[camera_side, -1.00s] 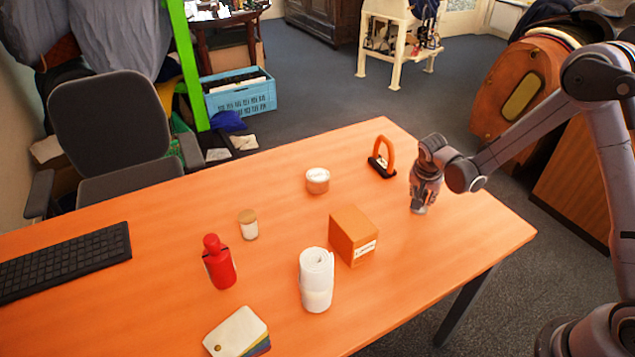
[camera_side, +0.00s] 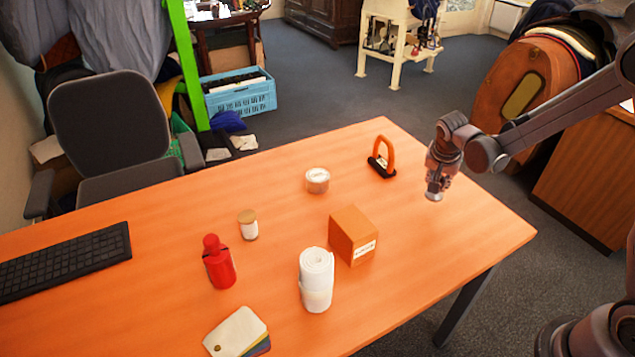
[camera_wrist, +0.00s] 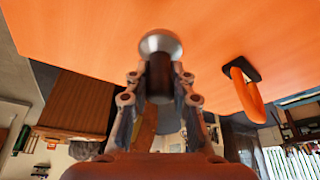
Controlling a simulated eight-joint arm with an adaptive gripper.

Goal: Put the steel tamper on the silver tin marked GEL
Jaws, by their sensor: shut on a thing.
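My gripper (camera_side: 437,186) is above the right part of the orange table and is shut on the steel tamper (camera_side: 434,196). In the wrist view the tamper (camera_wrist: 160,45) shows a round silver base and a dark handle between the fingers (camera_wrist: 160,82). In the side view it hangs below the fingers, apart from the tabletop. A small silver tin (camera_side: 317,180) with a pale lid stands on the table to the left of my gripper. The marking on its lid is too small to read.
An orange-handled suction lifter (camera_side: 382,158) stands between the tin and my gripper, toward the back. An orange box (camera_side: 353,235), a white roll (camera_side: 316,280), a red bottle (camera_side: 219,262), a small jar (camera_side: 248,225), swatch cards (camera_side: 237,332) and a keyboard (camera_side: 65,262) are farther left or nearer the front.

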